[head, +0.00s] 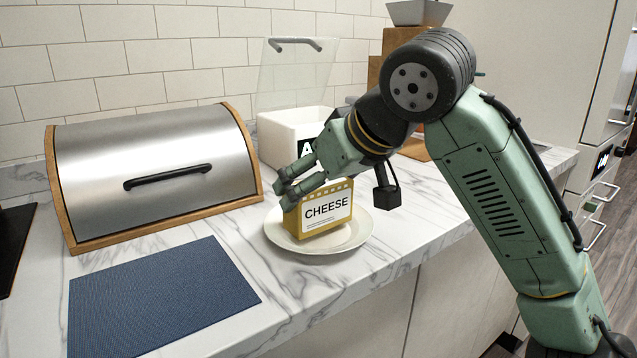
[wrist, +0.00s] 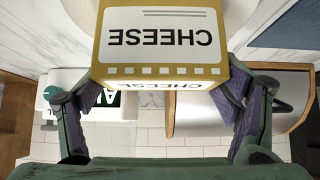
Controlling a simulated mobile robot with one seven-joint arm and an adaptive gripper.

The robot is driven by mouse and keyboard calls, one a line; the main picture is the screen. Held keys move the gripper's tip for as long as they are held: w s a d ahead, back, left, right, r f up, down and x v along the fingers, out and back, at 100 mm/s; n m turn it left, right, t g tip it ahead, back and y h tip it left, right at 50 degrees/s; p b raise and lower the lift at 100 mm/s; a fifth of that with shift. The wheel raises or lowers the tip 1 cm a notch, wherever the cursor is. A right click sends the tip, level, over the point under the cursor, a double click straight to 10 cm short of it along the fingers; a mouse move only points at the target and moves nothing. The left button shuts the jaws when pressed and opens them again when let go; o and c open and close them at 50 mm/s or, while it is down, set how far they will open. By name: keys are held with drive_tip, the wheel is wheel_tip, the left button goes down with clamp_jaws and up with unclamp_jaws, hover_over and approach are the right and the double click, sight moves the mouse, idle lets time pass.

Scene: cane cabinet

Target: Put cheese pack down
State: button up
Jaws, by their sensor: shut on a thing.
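The yellow cheese pack (head: 326,212), with a white CHEESE label, is upright over the white round plate (head: 352,243) in the head view. Its base looks to be on the plate or just above it; I cannot tell which. My gripper (head: 287,194) reaches in from the right and is shut on the pack near its top. In the wrist view the cheese pack (wrist: 160,45) sits between my two fingers, its label upside down. The plate's rim (wrist: 70,8) shows only partly there, and the pack hides most of it.
A steel and wood bread box (head: 155,170) stands at left behind a blue mat (head: 160,297). A white bin with a clear raised lid (head: 297,75) stands behind the plate. The marble counter (head: 235,240) is clear between mat and plate.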

drive_tip(key=shift+f, duration=0.2)
drive_tip(key=o, duration=1.3)
drive_tip(key=shift+r, duration=0.3)
drive_tip(key=v, duration=1.2)
drive_tip(key=shift+p, duration=0.3)
drive_tip(key=shift+f, duration=0.1)
